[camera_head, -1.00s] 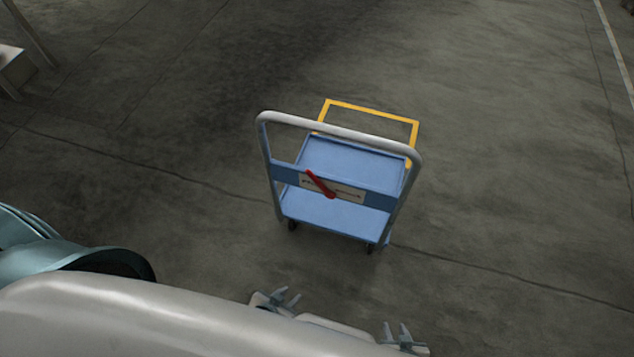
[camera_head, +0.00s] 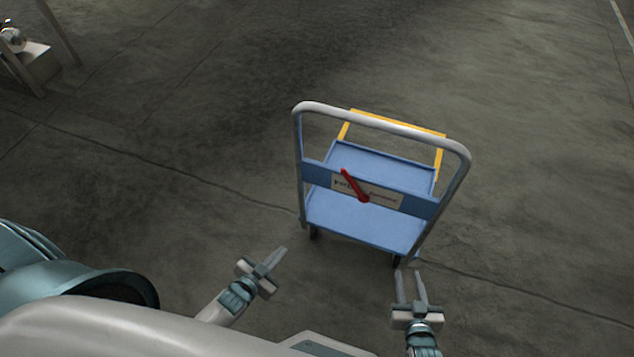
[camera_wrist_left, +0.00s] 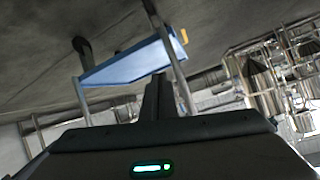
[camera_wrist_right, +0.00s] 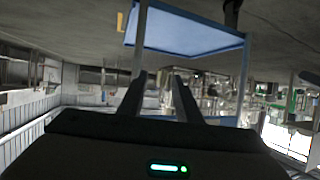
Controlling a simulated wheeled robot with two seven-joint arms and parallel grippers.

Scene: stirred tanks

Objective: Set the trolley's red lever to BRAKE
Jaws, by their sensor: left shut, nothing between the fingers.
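The blue trolley (camera_head: 365,225) stands upright on the floor, its grey push handle (camera_head: 385,122) facing me. A red lever (camera_head: 353,184) sits on a pale label plate (camera_head: 382,193) on the blue cross panel. The lever slants up and to the left from its pivot; the label's words are too small to read surely. My left gripper (camera_head: 278,255) is shut and empty, left of and short of the trolley. My right gripper (camera_head: 411,275) is open and empty, in front of the trolley's right side. Neither touches the lever. The wrist views show the blue deck (camera_wrist_left: 130,65) but no lever.
A yellow frame (camera_head: 395,121) shows at the trolley's far end. Bare concrete floor (camera_head: 170,130) lies open around the trolley. A pale stand (camera_head: 35,65) with legs is at the far upper left. Pipes and tank equipment (camera_wrist_left: 270,75) show in the wrist view background.

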